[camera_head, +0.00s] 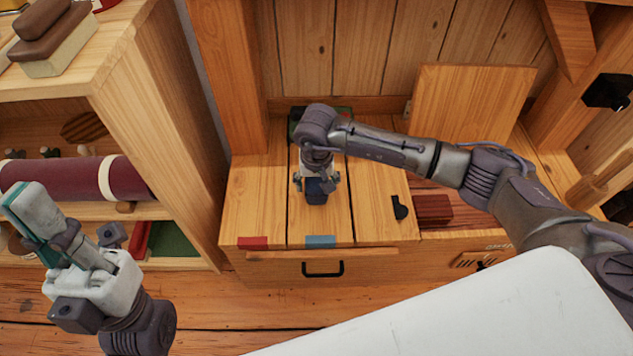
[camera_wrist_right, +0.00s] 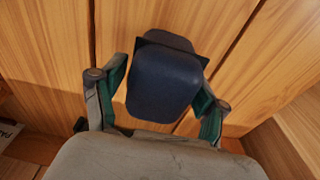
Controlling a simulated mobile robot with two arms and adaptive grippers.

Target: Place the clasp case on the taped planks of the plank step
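The clasp case (camera_wrist_right: 165,85) is a small dark navy block with rounded edges; it also shows in the head view (camera_head: 316,191), over the blue-taped plank. My right gripper (camera_head: 317,181) is above it, with one finger on each side. In the right wrist view the fingers (camera_wrist_right: 162,95) stand apart, with narrow gaps beside the case. I cannot tell whether the case touches the plank. The plank step (camera_head: 375,225) has a plank with red tape (camera_head: 252,243) and one with blue tape (camera_head: 320,242) at its front edge. My left gripper (camera_head: 40,225) is raised at the left, away from the step.
A dark object with red and green parts (camera_head: 297,122) stands behind my right gripper, partly hidden. A black fitting (camera_head: 400,207) and a reddish block (camera_head: 433,209) lie to the right. A raised wooden panel (camera_head: 470,105) stands behind. A shelf unit (camera_head: 165,120) borders the left.

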